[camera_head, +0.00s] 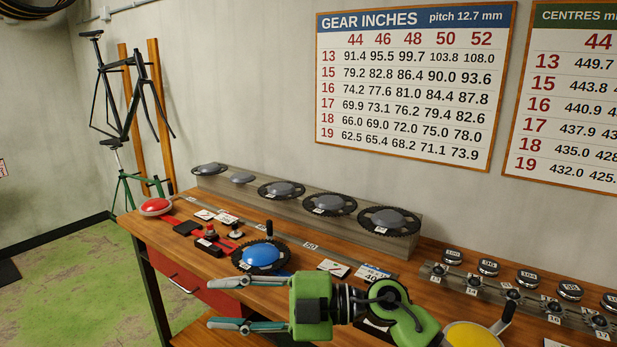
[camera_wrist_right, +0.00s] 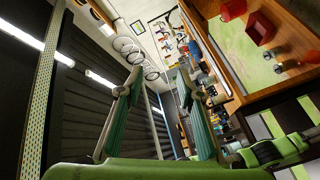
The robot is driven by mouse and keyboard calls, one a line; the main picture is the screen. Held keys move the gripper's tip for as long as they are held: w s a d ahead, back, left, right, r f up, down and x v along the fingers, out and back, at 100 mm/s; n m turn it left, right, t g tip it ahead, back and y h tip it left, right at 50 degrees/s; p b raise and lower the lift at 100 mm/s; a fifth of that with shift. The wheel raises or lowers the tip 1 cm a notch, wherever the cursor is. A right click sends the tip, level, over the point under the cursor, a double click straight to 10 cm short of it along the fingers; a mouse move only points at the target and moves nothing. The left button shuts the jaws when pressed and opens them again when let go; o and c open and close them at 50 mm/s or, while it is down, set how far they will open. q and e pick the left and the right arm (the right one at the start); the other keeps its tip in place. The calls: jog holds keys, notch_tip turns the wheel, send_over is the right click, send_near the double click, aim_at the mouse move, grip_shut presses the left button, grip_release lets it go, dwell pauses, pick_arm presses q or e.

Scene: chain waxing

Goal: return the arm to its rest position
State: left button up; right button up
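My right gripper (camera_head: 222,303) is green with two grey-teal fingers. In the head view it reaches in from the lower right and points left, in front of the wooden workbench (camera_head: 150,232). Its fingers are spread apart with nothing between them. In the right wrist view the same fingers (camera_wrist_right: 160,100) stand apart and empty, with the room behind them. My left gripper does not show in the head view.
A chainring with a blue centre (camera_head: 262,256) lies on the bench behind the gripper. A rack of chainrings (camera_head: 420,247) runs along the wall. Several sprockets (camera_head: 488,267) stand at right. Green floor (camera_head: 75,285) is clear at left.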

jog(key=w+d+r+m+t+y, duration=0.3)
jog(key=d+r+m+t, duration=0.4)
jog(key=t, duration=0.4)
jog(key=w+d+f+m+t+h, duration=0.35)
jog(key=d+m+t+h, duration=0.3)
jog(key=m, duration=0.35)
jog(key=s+d+f+m+g+h, duration=0.2)
jog(key=d+f+m+h, duration=0.8)
jog(key=d+f+h, duration=0.45)
jog(key=s+d+f+m+g, duration=0.1)
jog(key=s+d+f+g, duration=0.15)
jog(key=s+f, duration=0.45)
jog(key=s+d+f+g, duration=0.2)
jog(key=s+f+g, duration=0.2)
jog(key=f, duration=0.5)
jog(key=s+d+f+g, duration=0.1)
jog(key=s+f+g, duration=0.2)
jog(key=s, duration=0.6)
jog(key=s+f+g, duration=0.3)
jog(key=s+f, duration=0.1)
jog(key=s, duration=0.4)
notch_tip(320, 180, down, 25)
jog(key=s+g, duration=0.1)
jog(key=s, duration=0.1)
jog(key=s+d+f+g, duration=0.1)
jog(key=s+d+f, duration=0.2)
jog(key=s+f, duration=1.4)
jog(key=shift+s+f+n+g, duration=0.2)
jog(key=shift+n+g, duration=0.1)
jog(key=shift+n, duration=0.1)
